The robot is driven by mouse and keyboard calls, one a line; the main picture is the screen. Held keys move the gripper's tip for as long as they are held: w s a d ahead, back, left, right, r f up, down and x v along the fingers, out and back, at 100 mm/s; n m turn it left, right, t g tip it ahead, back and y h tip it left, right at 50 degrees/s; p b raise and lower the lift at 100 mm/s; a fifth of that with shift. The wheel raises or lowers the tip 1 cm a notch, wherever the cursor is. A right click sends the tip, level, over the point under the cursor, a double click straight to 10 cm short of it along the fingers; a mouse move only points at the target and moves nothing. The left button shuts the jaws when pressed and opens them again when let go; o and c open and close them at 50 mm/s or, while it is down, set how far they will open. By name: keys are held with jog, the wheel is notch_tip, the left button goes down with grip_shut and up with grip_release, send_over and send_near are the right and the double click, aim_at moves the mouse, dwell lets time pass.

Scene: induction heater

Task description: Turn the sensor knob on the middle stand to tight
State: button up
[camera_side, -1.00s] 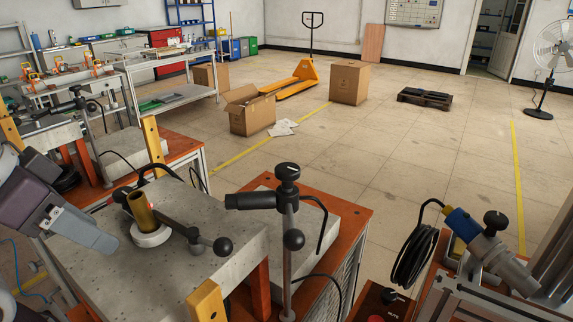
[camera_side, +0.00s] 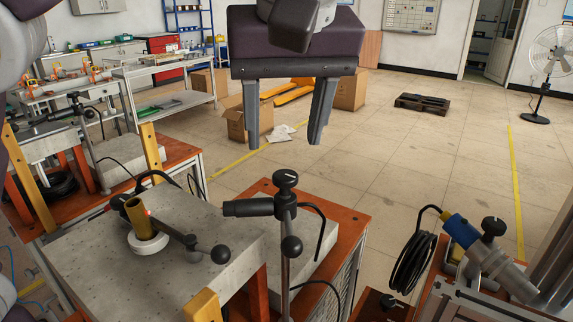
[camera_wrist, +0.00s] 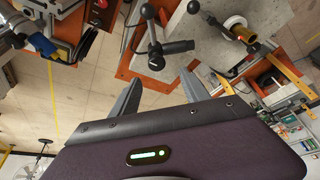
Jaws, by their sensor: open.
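The middle stand (camera_side: 286,262) is a grey upright post with a black horizontal sensor (camera_side: 248,207) pointing left. A black sensor knob (camera_side: 286,179) with a white mark sits on top. A black ball handle (camera_side: 292,246) sticks out lower on the post. In the wrist view I look down on the knob (camera_wrist: 155,52), with the sensor (camera_wrist: 180,46) to its right. My gripper (camera_side: 286,140) is open and empty, fingers pointing down. In the side view it appears above the knob, apart from it. The fingers (camera_wrist: 161,84) show at both sides in the wrist view.
A grey block (camera_side: 90,270) left of the stand carries a brass tube (camera_side: 138,216) in a white ring and a ball-ended lever (camera_side: 220,253). A black cable (camera_side: 322,230) hangs right of the stand. A coiled cable and blue-ended tool (camera_side: 462,226) stand at right.

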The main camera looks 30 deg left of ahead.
aim_at(285, 175)
jog(key=x, duration=0.4)
jog(key=d+x, duration=0.1)
jog(key=x, duration=0.2)
jog(key=shift+c, duration=0.2)
grip_shut()
jog(key=shift+a, duration=0.1)
